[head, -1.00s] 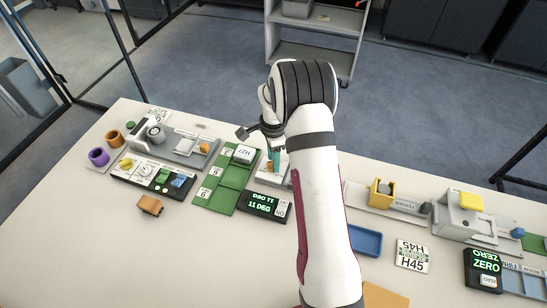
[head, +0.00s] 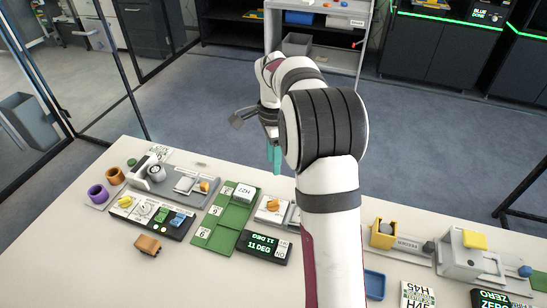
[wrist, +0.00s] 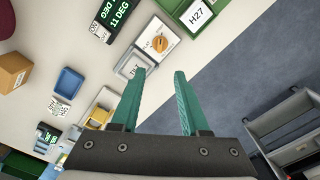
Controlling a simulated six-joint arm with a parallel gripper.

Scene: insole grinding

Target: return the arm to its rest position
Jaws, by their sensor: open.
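My gripper (head: 274,158) is raised above the far edge of the white table (head: 120,268) in the head view, its teal fingers pointing down. In the wrist view my gripper (wrist: 164,82) shows two teal fingers spread apart with nothing between them. The gripper is open and empty. My arm runs up the middle of the head view and hides part of the table behind it.
On the table are a green tray (head: 237,217) with an H27 card, a black display (head: 264,247) reading 11 DEG, a device with an orange knob (head: 272,204), and a blue tray (head: 374,285). A grey shelf cart (head: 340,62) stands beyond the table.

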